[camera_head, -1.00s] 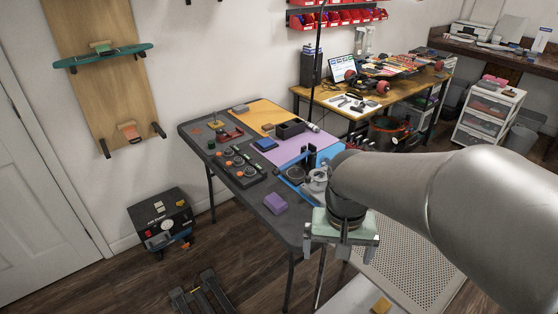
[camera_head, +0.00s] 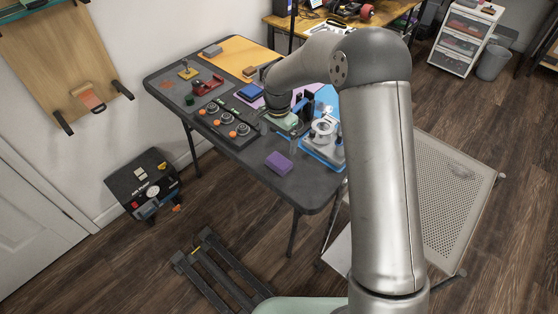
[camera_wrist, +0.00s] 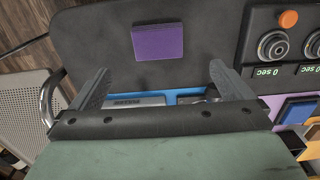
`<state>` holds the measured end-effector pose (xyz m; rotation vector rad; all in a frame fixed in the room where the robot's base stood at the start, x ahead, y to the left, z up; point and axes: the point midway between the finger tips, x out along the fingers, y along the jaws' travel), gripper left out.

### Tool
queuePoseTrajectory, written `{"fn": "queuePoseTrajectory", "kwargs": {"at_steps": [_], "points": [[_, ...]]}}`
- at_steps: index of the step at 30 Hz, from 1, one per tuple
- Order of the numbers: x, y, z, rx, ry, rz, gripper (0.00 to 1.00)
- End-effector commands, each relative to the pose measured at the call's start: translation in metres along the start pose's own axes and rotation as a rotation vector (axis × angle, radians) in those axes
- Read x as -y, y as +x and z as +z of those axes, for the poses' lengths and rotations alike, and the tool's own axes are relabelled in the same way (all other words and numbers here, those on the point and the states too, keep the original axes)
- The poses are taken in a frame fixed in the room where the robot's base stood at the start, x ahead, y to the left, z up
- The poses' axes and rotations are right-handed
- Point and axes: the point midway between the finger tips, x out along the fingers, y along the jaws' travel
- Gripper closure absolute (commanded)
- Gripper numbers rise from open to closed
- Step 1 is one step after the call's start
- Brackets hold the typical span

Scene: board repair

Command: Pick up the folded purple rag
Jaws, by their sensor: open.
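The folded purple rag (camera_head: 279,162) lies flat on the dark table (camera_head: 300,190), near its front corner. In the wrist view the rag (camera_wrist: 157,42) shows as a purple rectangle on the bare grey top, beyond the fingertips and between their lines. My gripper (camera_wrist: 157,85) is open and empty, its two dark fingers spread wide. In the head view my gripper (camera_head: 285,122) is over the table, behind the rag and apart from it; its fingers are mostly hidden there.
A black panel with dials and orange knobs (camera_head: 229,124) lies left of the rag. A blue tray with a round grey fixture (camera_head: 325,130) stands right of it. A blue block (camera_head: 250,91) and a red tool (camera_head: 208,86) sit farther back. The tabletop around the rag is clear.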

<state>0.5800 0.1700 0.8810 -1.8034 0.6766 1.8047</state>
Motion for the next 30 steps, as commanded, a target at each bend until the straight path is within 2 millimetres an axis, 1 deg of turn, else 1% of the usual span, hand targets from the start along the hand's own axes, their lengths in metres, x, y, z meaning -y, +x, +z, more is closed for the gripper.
{"fn": "queuePoseTrajectory", "kwargs": {"at_steps": [1, 3, 6, 9, 14, 21, 25, 30], "points": [[-0.001, 0.010, 0.001, 0.003, -0.001, 0.003, 0.00], [-0.001, 0.024, 0.000, 0.003, -0.001, 0.003, 0.00], [-0.001, 0.040, 0.000, 0.002, -0.001, 0.002, 0.00], [-0.001, 0.049, 0.000, 0.001, -0.001, 0.001, 0.00], [-0.002, 0.058, 0.000, 0.001, -0.001, 0.003, 0.00], [-0.004, 0.093, 0.000, 0.002, -0.002, 0.002, 0.00], [-0.004, 0.103, 0.000, 0.001, -0.001, 0.001, 0.00], [-0.004, 0.104, -0.001, -0.001, -0.001, 0.000, 0.00]]}}
